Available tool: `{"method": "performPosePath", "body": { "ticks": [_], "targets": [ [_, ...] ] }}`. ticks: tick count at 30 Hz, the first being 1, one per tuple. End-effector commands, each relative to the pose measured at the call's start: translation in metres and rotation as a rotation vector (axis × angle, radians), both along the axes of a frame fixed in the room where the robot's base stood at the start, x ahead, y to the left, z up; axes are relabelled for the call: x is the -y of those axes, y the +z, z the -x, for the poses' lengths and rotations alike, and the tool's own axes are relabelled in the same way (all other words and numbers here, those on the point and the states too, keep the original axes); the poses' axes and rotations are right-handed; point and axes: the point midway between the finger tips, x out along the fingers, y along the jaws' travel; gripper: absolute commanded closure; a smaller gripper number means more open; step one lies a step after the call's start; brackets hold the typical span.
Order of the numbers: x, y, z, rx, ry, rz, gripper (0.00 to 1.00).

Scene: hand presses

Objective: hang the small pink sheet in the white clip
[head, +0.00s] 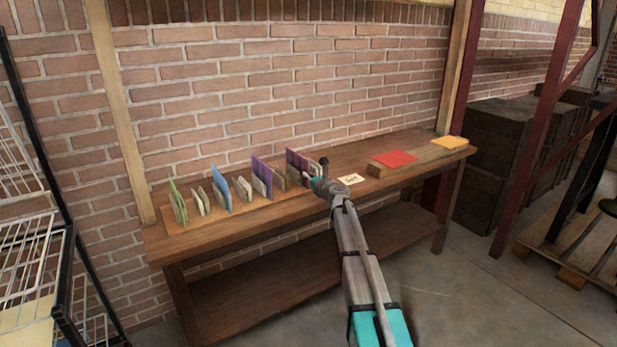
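My gripper (312,181) is over the wooden table, at the right end of a row of upright sheets and small pale pieces. It is small in the picture, and its fingers overlap the dark purple sheet (297,163) and pale pieces behind them. I cannot tell whether it is open, shut or holding something. I cannot make out a small pink sheet. I cannot make out a white clip either. A flat red sheet (394,159) lies on a low wooden block on the table's right half.
The row stands on a wooden strip on the table (166,246), with a green sheet (178,203), a blue sheet (221,188) and a purple sheet (261,177). A white card (351,179) lies right of my gripper. A yellow sheet (448,142) lies far right. A brick wall stands behind.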

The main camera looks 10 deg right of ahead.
Motion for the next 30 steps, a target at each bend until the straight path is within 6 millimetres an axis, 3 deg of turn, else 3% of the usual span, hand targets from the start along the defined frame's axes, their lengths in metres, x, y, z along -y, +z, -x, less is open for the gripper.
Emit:
{"method": "performPosePath", "body": {
  "ticks": [5, 24, 30],
  "targets": [
    [0.001, 0.005, 0.000, 0.000, -0.001, 0.000, 1.00],
    [0.001, 0.065, 0.000, 0.000, -0.001, 0.000, 1.00],
    [0.000, 0.076, 0.000, 0.000, -0.001, 0.000, 1.00]
  ]
}}
